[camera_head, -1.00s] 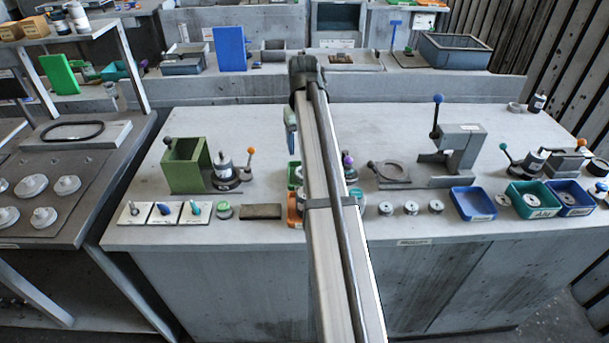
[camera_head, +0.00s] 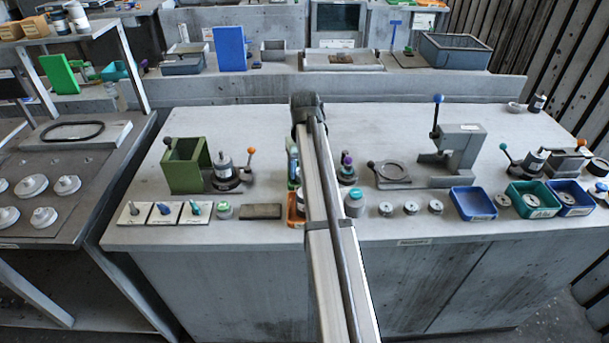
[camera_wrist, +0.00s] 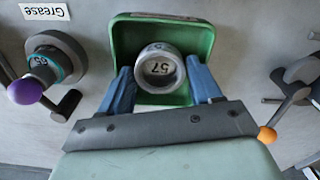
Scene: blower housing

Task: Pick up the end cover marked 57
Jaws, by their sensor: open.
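The end cover marked 57 (camera_wrist: 160,67) is a round grey metal piece in the wrist view, its number reading upside down. It lies in a green tray (camera_wrist: 197,40). My gripper (camera_wrist: 160,76) is open, with one blue finger on each side of the cover. I cannot tell whether the fingers touch the cover or how far above it they are. In the head view my arm hides the cover and most of the green tray.
In the wrist view, a fixture with a purple knob (camera_wrist: 25,91) stands left, and one with an orange knob (camera_wrist: 267,135) right. In the head view, an orange tray (camera_head: 296,210) sits partly behind my arm. Several small round parts and a blue tray (camera_head: 473,203) lie to the right.

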